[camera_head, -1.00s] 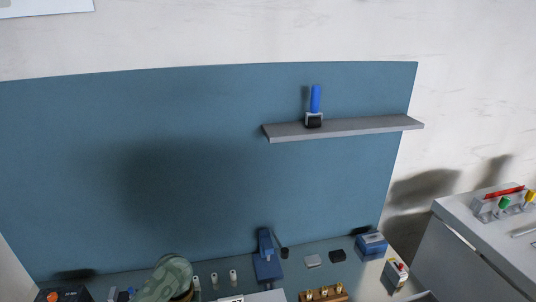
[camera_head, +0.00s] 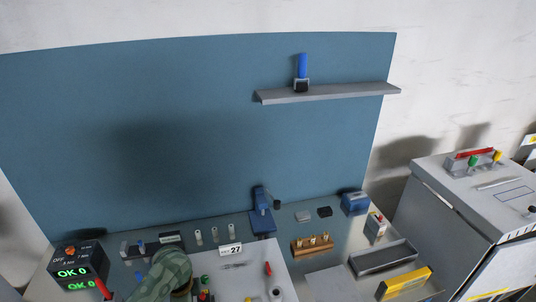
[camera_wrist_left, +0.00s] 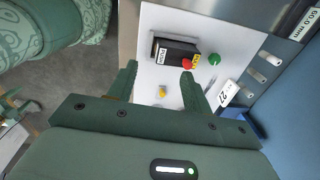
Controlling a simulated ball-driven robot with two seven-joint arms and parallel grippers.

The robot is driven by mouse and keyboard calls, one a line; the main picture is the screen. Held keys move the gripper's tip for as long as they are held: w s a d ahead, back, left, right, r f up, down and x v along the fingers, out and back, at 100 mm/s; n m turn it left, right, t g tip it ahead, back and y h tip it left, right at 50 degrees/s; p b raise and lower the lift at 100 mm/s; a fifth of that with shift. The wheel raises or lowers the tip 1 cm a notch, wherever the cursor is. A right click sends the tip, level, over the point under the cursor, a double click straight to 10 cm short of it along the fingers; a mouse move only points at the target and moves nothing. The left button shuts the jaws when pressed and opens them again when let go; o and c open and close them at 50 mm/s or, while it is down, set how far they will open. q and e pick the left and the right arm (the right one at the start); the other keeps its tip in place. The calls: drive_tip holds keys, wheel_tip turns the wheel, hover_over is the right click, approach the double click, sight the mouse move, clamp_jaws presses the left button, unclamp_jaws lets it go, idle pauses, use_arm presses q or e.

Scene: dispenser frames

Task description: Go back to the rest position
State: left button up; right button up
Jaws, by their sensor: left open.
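My left gripper (camera_wrist_left: 160,76) shows in the left wrist view, its two green fingers apart with nothing between them. It is over a white board (camera_wrist_left: 215,25) that carries a black box with a red button (camera_wrist_left: 178,54), a green knob (camera_wrist_left: 214,59) and a small yellow part (camera_wrist_left: 162,92). In the head view a green camouflage-patterned arm part of mine rises at the bottom left; the fingertips cannot be made out there. My right gripper is in neither view.
A bench along a blue panel (camera_head: 190,130) holds a display box (camera_head: 80,266), a blue device (camera_head: 262,215), a wooden block with brass pegs (camera_head: 312,245) and a grey tray (camera_head: 385,262). A shelf (camera_head: 335,92) bears a blue-handled item (camera_head: 302,68). A grey cabinet (camera_head: 440,205) stands right.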

use_arm(q)
drive_tip(key=s+a+r+n+t+y, duration=0.2)
drive_tip(key=s+a+r+n+t, duration=0.15)
drive_tip(key=s+r, duration=0.5)
drive_tip(key=s+a+r+n+t+y, duration=0.25)
drive_tip(key=s+a+r+n, duration=0.35)
drive_tip(key=s, duration=0.4)
drive_tip(key=s+d+f+g+h+b, duration=0.15)
drive_tip(key=f+b, duration=0.45)
drive_tip(key=f, duration=0.8)
drive_tip(key=s+d+f+h+b, duration=0.15)
drive_tip(key=f+b, duration=0.35)
drive_tip(key=f, duration=1)
drive_tip(key=s+d+f+g+b, duration=0.1)
drive_tip(key=d+f+b, duration=0.35)
drive_tip(key=f, duration=0.95)
drive_tip(key=s+f+g+b, duration=0.1)
drive_tip(key=s+f+b, duration=0.4)
drive_tip(key=f, duration=0.5)
drive_tip(key=s+a+f+n+g+h+b, duration=0.1)
drive_tip(key=s+f+b, duration=0.4)
drive_tip(key=s+f, duration=0.3)
drive_tip(key=s+f+n+g+b, duration=0.1)
drive_tip(key=s+f+b, duration=0.4)
drive_tip(key=f, duration=0.7)
drive_tip(key=shift+s+a+g+h+b, duration=0.3)
drive_tip(key=shift+s+a+g+h, duration=0.1)
drive_tip(key=shift+s, duration=0.6)
